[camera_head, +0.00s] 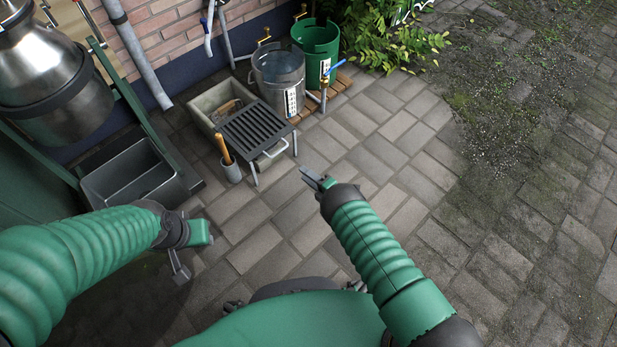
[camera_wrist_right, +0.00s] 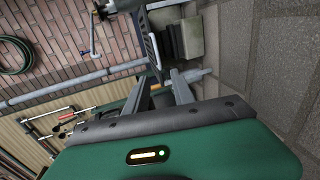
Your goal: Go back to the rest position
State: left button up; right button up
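My right gripper (camera_head: 316,179) is at the middle of the head view, above the paving and to the right of the black slatted stand. Its two grey fingers also show in the right wrist view (camera_wrist_right: 162,90), apart with a gap and nothing held between them. My left gripper (camera_head: 184,258) is at the lower left of the head view, in front of the dark grey bin. It is seen from above and behind, so its finger gap is unclear and I see nothing held in it.
The dark grey bin (camera_head: 134,178) and steel churn (camera_head: 58,85) are at left. The black slatted stand (camera_head: 258,131), stone trough (camera_head: 222,95), metal bucket (camera_head: 279,70) and green bucket (camera_head: 318,48) stand along the wall. Open paving (camera_head: 460,190) lies to the right.

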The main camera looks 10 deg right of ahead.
jog(key=w+d+r+m+g+h+p, duration=0.15)
jog(key=d+r+m+h, duration=0.25)
jog(key=d+r+m, duration=0.4)
jog(key=w+d+r+m+h+p, duration=0.25)
jog(key=d+r+m+h, duration=0.2)
jog(key=r, duration=0.55)
jog(key=s+a+r+m+g+p, duration=0.1)
jog(key=s+r+m+g, duration=0.25)
jog(key=s+r, duration=0.45)
jog(key=s+a+r+m+g+p, duration=0.1)
jog(key=s+r+m+g+p, duration=0.3)
jog(key=s, duration=0.9)
jog(key=s+a+r+m+g+b, duration=0.1)
jog(key=s+r+m, duration=0.4)
jog(key=s, duration=0.5)
notch_tip(320, 180, up, 37)
jog(key=p, duration=3.8)
jog(key=shift+s+d, duration=0.2)
jog(key=shift+s, duration=0.15)
jog(key=shift+r, duration=0.1)
